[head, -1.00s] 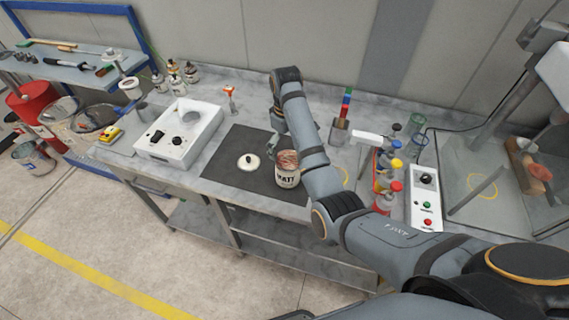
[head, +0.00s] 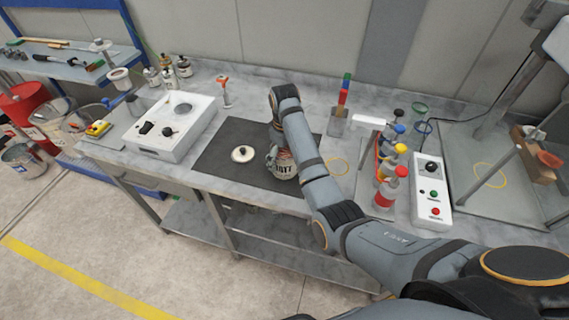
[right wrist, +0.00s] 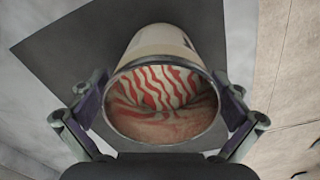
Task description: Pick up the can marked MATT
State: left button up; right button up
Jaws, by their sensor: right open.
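My right gripper (head: 277,152) is at the can. In the right wrist view my right gripper (right wrist: 160,106) is open, with one finger on each side of the can. I cannot tell whether the fingers touch it. My left gripper is not in view.
A white device (head: 170,127) stands further left. A rack of coloured bottles (head: 390,170) and a control box (head: 432,190) stand to the right. The bench's front edge is close.

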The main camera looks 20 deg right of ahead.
jog(key=shift+s+r, duration=0.1)
jog(key=c, duration=1.5)
jog(key=shift+c, duration=0.8)
jog(key=shift+r, duration=0.1)
